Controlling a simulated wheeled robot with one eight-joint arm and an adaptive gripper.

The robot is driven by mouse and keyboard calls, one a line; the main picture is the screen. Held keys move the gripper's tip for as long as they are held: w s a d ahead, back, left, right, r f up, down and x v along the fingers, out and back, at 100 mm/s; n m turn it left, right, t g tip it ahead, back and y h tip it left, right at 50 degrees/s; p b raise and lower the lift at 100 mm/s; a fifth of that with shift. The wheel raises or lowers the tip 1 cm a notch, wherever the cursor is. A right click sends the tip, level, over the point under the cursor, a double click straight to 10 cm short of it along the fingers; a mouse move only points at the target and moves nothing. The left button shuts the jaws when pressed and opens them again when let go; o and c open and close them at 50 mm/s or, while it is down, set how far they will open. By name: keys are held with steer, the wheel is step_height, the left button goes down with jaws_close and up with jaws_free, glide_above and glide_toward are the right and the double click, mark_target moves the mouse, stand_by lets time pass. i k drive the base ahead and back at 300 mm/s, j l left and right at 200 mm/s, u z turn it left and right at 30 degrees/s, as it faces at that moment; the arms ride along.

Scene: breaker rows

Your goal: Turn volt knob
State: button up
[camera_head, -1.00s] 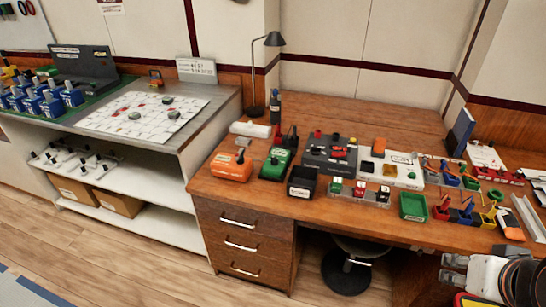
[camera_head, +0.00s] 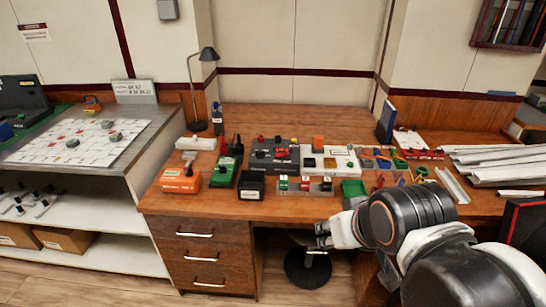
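A dark control panel (camera_head: 262,163) with small red and dark parts stands on the wooden desk. Beside it on the right is a white panel (camera_head: 342,168) with an orange block and small dark parts. The lettering is too small to read, so I cannot tell which part is the volt knob. My gripper (camera_head: 321,235) is in front of the desk's front edge, below the desktop, apart from both panels. Its two fingers point left and look spread, with nothing between them.
An orange box (camera_head: 181,181), a green meter-like device (camera_head: 226,169), a black bin (camera_head: 251,186) and a green bin (camera_head: 353,188) stand on the desk. A lamp (camera_head: 208,54) is behind. A round stool (camera_head: 307,267) is under the desk. Metal channels (camera_head: 495,165) lie at right.

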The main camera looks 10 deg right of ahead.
mark_target(259, 155)
steer(key=i+j+z, duration=0.2)
steer(key=i, duration=0.25)
steer(key=i+j+z, duration=0.2)
steer(key=i, duration=0.3)
steer(key=l, duration=0.1)
